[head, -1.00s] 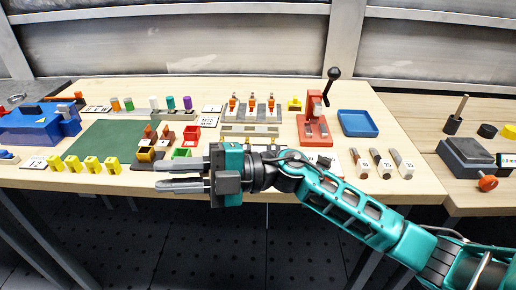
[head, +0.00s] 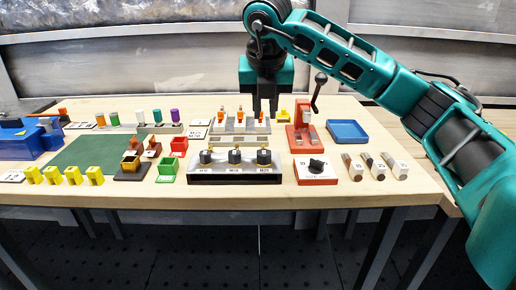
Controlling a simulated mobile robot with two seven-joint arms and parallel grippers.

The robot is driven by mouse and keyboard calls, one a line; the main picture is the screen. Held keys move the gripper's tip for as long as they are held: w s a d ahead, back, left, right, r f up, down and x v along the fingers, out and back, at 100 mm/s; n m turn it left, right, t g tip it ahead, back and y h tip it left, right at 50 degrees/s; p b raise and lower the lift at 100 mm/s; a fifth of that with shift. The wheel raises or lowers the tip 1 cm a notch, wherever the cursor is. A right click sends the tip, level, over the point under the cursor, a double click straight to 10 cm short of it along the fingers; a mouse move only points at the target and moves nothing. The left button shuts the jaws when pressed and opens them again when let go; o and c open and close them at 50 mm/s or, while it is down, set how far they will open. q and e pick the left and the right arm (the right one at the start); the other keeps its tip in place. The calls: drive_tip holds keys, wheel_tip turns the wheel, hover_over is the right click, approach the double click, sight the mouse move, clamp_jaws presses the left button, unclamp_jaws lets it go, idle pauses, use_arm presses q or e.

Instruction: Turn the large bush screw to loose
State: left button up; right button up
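A grey fixture (head: 232,135) stands at the back middle of the table and carries a row of upright orange-topped parts. The left one (head: 214,118) and the middle one (head: 240,116) stand clear of the gripper. My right gripper (head: 265,112) points straight down over the right end of this row. Its two fingers are apart, with the right orange-topped part (head: 263,116) showing between or just behind them; contact is not clear. I cannot read which part is the large bush screw. My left gripper is not in view.
A black block (head: 235,179) with several dark knobs stands in front of the fixture. A red box (head: 316,177) with a black dial, a red lever press (head: 303,138) and a blue tray (head: 348,131) are to the right. A green mat (head: 100,153) lies left.

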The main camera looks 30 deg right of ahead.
sight(264, 145)
drive_tip(key=b+x, duration=0.2)
drive_tip(key=x, duration=1)
drive_tip(key=shift+f, duration=0.35)
clamp_jaws()
